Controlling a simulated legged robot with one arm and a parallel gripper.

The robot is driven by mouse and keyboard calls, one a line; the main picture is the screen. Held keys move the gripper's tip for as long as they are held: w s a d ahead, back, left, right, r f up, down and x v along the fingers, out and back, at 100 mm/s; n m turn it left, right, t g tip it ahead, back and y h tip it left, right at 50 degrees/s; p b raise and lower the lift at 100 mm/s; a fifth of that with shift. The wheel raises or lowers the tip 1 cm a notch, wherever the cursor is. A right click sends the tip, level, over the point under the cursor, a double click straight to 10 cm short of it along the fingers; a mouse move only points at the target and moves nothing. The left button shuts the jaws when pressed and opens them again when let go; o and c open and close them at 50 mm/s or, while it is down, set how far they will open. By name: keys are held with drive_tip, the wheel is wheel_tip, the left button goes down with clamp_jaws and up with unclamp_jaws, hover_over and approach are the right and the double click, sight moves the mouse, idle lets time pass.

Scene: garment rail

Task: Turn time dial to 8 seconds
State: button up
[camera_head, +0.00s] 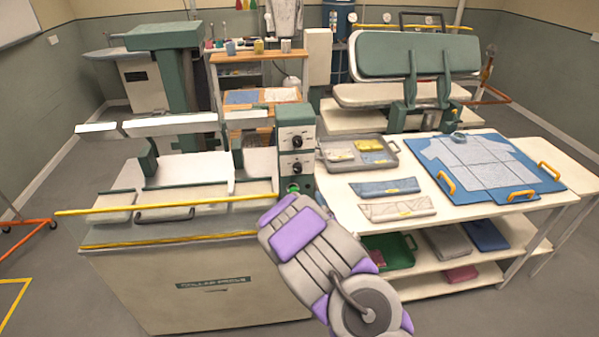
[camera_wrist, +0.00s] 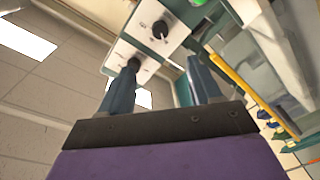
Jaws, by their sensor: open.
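The green control box (camera_head: 308,120) stands at the right end of the collar press. Its white panels carry an upper black dial (camera_head: 297,142) and a lower black dial (camera_head: 296,168), with a green button (camera_head: 293,188) below. I cannot read the labels or the settings. In the wrist view the picture is tipped, with the lower dial (camera_wrist: 160,30) beyond the fingers and the other dial (camera_wrist: 133,62) close to the left fingertip. My gripper (camera_wrist: 163,65) is open and empty. I cannot tell whether a finger touches a dial. In the head view my arm hides the fingers.
The collar press (camera_head: 213,283) has a yellow bar (camera_head: 170,208) along its front. A white table (camera_head: 450,212) at right bears a grey tray (camera_head: 388,165), folded garments (camera_head: 398,208) and a blue board (camera_head: 545,183). Floor at left is mostly clear.

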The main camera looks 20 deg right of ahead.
sight(299, 171)
drive_tip(key=shift+w+d+b, duration=0.15)
drive_tip(key=shift+w+d, duration=0.4)
drive_tip(key=shift+w, duration=2.3)
drive_tip(key=shift+w+d+b, duration=0.2)
drive_tip(key=shift+w+d, duration=0.3)
drive_tip(key=shift+w, duration=2.35)
drive_tip(key=shift+w+d+b, duration=0.15)
drive_tip(key=shift+w+d, duration=0.4)
drive_tip(key=shift+w, duration=2.3)
drive_tip(key=shift+c, duration=0.2)
drive_tip(key=c, duration=1)
drive_tip(key=shift+f, duration=0.1)
